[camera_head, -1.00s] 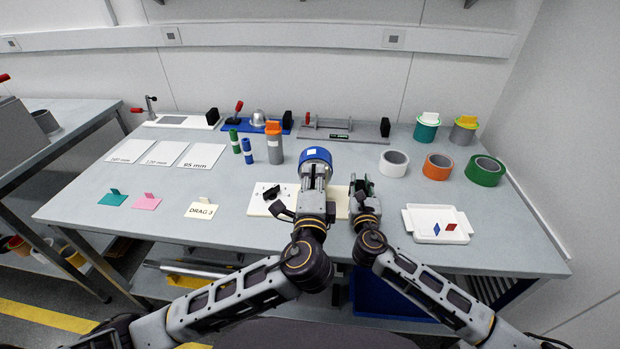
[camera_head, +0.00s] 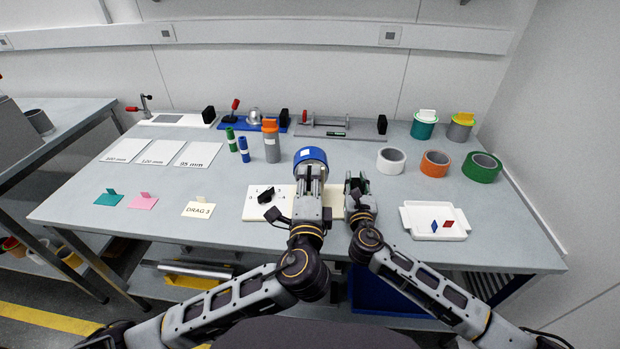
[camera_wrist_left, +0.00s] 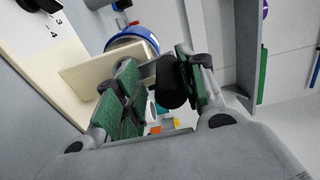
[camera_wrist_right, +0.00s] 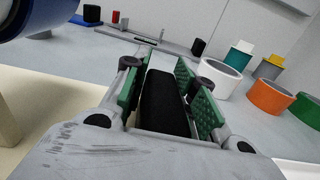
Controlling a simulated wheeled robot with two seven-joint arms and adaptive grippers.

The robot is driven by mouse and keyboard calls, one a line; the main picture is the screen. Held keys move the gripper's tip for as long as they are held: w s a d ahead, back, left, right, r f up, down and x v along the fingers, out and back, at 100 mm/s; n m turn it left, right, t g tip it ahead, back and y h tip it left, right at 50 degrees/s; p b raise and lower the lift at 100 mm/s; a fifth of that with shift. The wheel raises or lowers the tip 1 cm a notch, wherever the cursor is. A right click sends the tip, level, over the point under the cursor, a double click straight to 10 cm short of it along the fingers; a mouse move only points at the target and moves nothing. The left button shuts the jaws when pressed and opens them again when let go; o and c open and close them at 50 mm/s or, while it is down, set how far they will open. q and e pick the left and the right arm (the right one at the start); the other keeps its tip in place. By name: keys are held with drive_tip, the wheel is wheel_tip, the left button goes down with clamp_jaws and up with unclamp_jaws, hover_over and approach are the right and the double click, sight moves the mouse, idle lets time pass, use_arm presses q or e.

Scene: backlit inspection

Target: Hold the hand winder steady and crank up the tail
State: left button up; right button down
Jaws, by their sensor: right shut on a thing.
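The hand winder has a cream base (camera_head: 254,208) and a blue-rimmed drum (camera_head: 311,155); the drum also shows in the left wrist view (camera_wrist_left: 134,36). A black pointer knob (camera_head: 267,195) sits on the numbered dial. My left gripper (camera_head: 312,172) reaches over the base, in front of the drum. In the left wrist view its pads stand apart around a black cylindrical grip (camera_wrist_left: 170,84), with a gap on one side. My right gripper (camera_head: 356,182), right of the drum, is shut on a black grip (camera_wrist_right: 163,103). The tail cannot be made out.
A white tray (camera_head: 408,222) with a blue and a red piece is at the right. White, orange and green rings (camera_head: 482,167) stand behind it. A "DRAG 3" card (camera_head: 198,209) and coloured cards lie left. Fixtures line the back.

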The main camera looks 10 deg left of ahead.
use_arm(q)
drive_tip(key=shift+s+d+r, duration=0.2)
drive_tip(key=shift+s+r, duration=0.2)
drive_tip(key=shift+s, duration=0.4)
drive_tip(key=shift+s+d, duration=0.15)
drive_tip(key=shift+s, duration=2.3)
drive_tip(key=shift+s+d+f, duration=0.1)
drive_tip(key=shift+c, duration=0.4)
drive_tip(key=shift+s+d+n+y, duration=0.2)
drive_tip(key=shift+s+y, duration=0.15)
drive_tip(key=shift+s, duration=0.15)
drive_tip(key=shift+s+d+n+y, duration=0.2)
drive_tip(key=shift+s+y, duration=0.15)
drive_tip(key=shift+s, duration=0.15)
drive_tip(key=shift+w+a, duration=0.1)
drive_tip(key=shift+w, duration=0.05)
drive_tip(key=shift+w+a, duration=0.2)
drive_tip(key=shift+w, duration=1.25)
drive_tip(key=shift+w+a, duration=0.2)
drive_tip(key=shift+w, duration=1.25)
drive_tip(key=shift+w+a, duration=0.2)
drive_tip(key=shift+w, duration=1.25)
drive_tip(key=c, duration=0.9)
